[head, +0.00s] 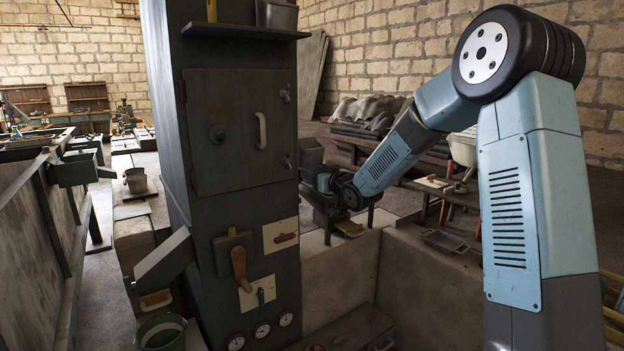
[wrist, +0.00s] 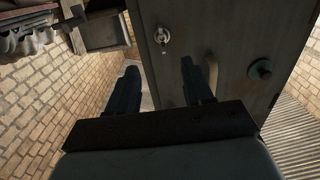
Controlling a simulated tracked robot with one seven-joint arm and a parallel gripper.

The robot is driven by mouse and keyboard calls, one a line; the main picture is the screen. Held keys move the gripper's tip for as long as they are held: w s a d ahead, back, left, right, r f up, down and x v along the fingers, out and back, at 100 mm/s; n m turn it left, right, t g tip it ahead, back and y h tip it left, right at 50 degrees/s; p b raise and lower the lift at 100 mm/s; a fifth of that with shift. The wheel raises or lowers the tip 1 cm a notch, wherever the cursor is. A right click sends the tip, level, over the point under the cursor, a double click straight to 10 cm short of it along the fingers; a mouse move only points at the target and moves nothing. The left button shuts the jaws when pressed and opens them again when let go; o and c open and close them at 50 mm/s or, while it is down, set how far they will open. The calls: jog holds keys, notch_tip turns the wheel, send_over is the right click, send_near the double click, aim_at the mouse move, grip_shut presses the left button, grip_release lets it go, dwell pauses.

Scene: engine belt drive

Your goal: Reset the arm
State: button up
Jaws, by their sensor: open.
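My arm rises at the right of the head view, bends at a high elbow, and its forearm slopes down and left. My gripper (wrist: 160,85) is open in the wrist view, its two dark fingers apart with nothing seen held between them. In the head view my arm's wrist end is right of the tall grey cabinet (head: 240,130); the fingertips are hard to make out there. The cabinet door with its pale handle (head: 262,131) is closed.
Levers (head: 239,265) and round gauges (head: 263,330) sit low on the cabinet front. A concrete wall (head: 340,285) stands below my wrist. A bench with grey sacks (head: 370,112) is behind my forearm. A green bucket (head: 162,332) is at lower left.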

jog(key=s+d+r+m+g+h, duration=0.25)
jog(key=s+d+h, duration=0.35)
jog(key=s, duration=0.4)
jog(key=s+d+r+m+g+h, duration=0.1)
jog(key=s+d+r+h, duration=0.2)
jog(key=s+d, duration=0.65)
jog(key=s+d+f+m+g, duration=0.1)
jog(key=s+d+g, duration=0.1)
jog(key=s, duration=1.2)
jog(key=s+d+f+m+g+h, duration=0.1)
jog(key=s+d+f+m+g, duration=0.1)
jog(key=s, duration=1.2)
jog(key=shift+s+d+g, duration=0.3)
jog(key=shift+d+g, duration=0.3)
jog(key=shift+g, duration=0.25)
jog(key=shift+m, duration=0.25)
jog(key=shift+c, duration=0.9)
jog(key=shift+s, duration=0.15)
